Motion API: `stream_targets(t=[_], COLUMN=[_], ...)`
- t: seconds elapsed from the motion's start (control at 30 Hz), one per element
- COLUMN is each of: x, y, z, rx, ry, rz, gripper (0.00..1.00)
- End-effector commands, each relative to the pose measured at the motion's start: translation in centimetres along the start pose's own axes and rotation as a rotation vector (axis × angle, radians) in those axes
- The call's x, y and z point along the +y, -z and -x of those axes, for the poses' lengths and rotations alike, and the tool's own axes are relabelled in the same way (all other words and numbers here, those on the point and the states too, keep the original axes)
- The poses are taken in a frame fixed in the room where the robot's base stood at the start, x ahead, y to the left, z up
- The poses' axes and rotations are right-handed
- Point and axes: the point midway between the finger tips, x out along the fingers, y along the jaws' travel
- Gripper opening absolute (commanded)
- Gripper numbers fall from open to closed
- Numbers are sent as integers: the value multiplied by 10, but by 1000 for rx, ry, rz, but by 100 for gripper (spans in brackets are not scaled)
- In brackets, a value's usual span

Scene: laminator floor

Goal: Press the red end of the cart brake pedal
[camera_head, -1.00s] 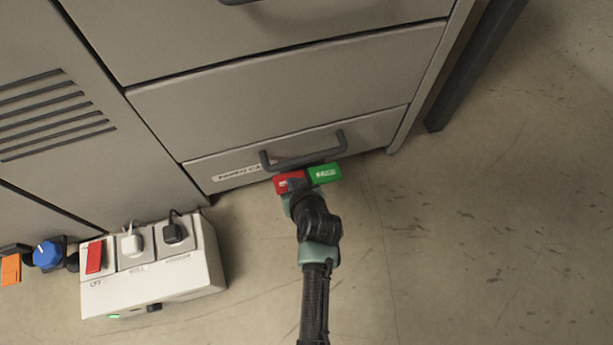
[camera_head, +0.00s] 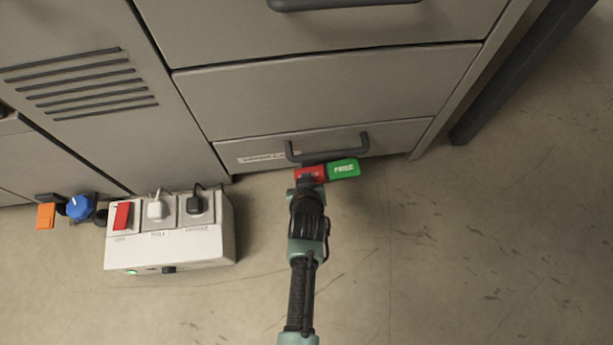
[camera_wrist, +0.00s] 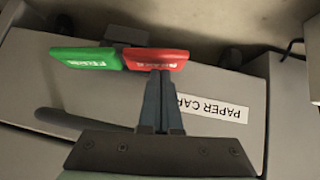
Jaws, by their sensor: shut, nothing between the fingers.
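The brake pedal has a red end (camera_head: 311,173) on the left and a green end (camera_head: 343,169) marked FREE on the right, low in front of the cart's bottom drawer. In the wrist view the red end (camera_wrist: 157,59) is right of the green end (camera_wrist: 86,59). My gripper (camera_head: 306,184) is shut and empty, with its fingertips at the red end. In the wrist view my gripper's closed fingertips (camera_wrist: 160,73) overlap the red end's lower edge. I cannot tell whether they touch it or press it.
The drawer handle (camera_head: 328,147) sits just above the pedal. A white switch box (camera_head: 170,252) with plugs and a red switch stands on the floor at left. A blue knob (camera_head: 80,207) and an orange block (camera_head: 46,215) lie further left. The floor at right is clear.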

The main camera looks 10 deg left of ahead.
Motion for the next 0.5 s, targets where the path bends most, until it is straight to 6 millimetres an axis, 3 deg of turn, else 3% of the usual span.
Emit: stream_targets(t=[0.23,0.5], x=[4,2], y=[33,31], z=[25,75], rx=[1,-3], ry=[0,0], rz=[2,-1], gripper=[0,0])
